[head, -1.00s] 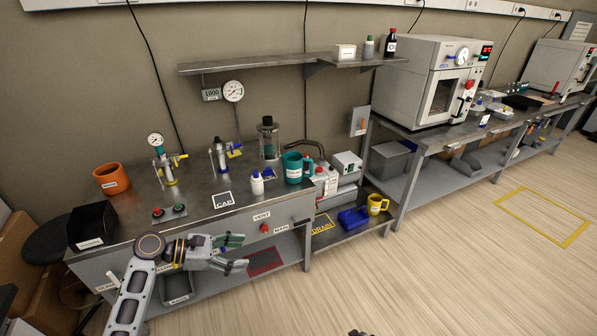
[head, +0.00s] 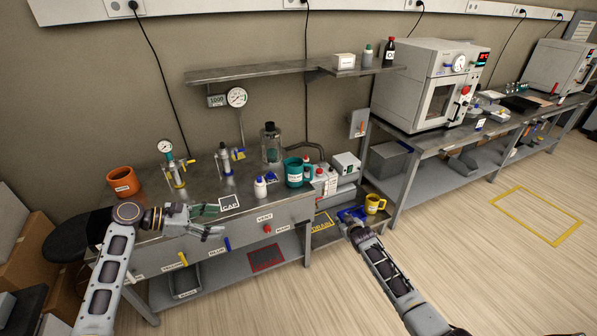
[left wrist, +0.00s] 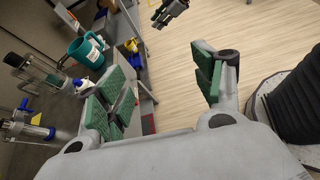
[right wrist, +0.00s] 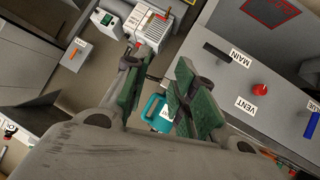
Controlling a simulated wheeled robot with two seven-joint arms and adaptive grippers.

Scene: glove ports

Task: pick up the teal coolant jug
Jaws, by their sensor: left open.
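The teal coolant jug (head: 297,174) stands upright on the metal bench, near its right end, its handle to the right. It also shows at the upper left of the left wrist view (left wrist: 84,51) and partly between the fingers in the right wrist view (right wrist: 153,109). My left gripper (head: 213,219) is open and empty at the bench's front edge, left of the jug and apart from it. My right gripper (head: 346,221) is open and empty in front of the lower shelf, right of and nearer than the jug.
A white bottle with a blue cap (head: 260,187) stands just left of the jug. A red-and-white pump unit (head: 325,182) is to its right. A glass cylinder (head: 271,144) stands behind. A yellow mug (head: 374,204) sits on the lower shelf. The floor at right is clear.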

